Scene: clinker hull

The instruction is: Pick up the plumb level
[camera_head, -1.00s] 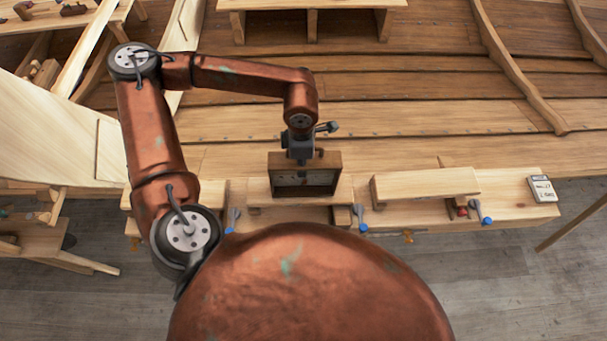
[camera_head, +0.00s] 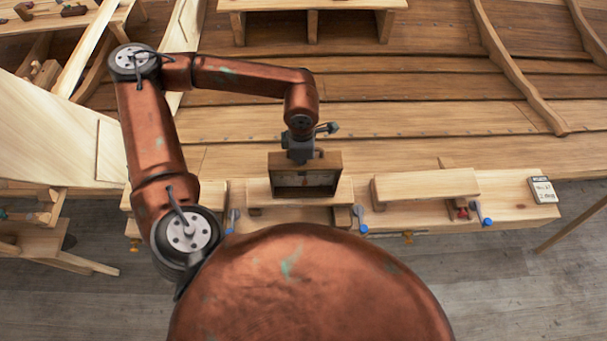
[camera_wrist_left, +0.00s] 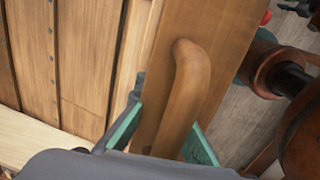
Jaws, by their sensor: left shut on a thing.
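The plumb level (camera_head: 329,161) is a brown wooden box-like frame with an open front, seen in the head view at the middle of the bench. In the left wrist view it shows as a wooden body with a rounded handle (camera_wrist_left: 190,75). My left gripper (camera_head: 300,155) comes down on it from above. Its green fingertips (camera_wrist_left: 165,138) stand on either side of the handle, shut on it. The level looks upright. I cannot tell whether its underside touches the board below. My right gripper is not in view.
A pale board (camera_head: 425,184) lies on the bench (camera_head: 515,210) to the right, near blue-ended clamps (camera_head: 487,221). A small white card-like item (camera_head: 543,190) lies at the bench's right end. The planked hull (camera_head: 400,118) rises behind, with curved ribs at right.

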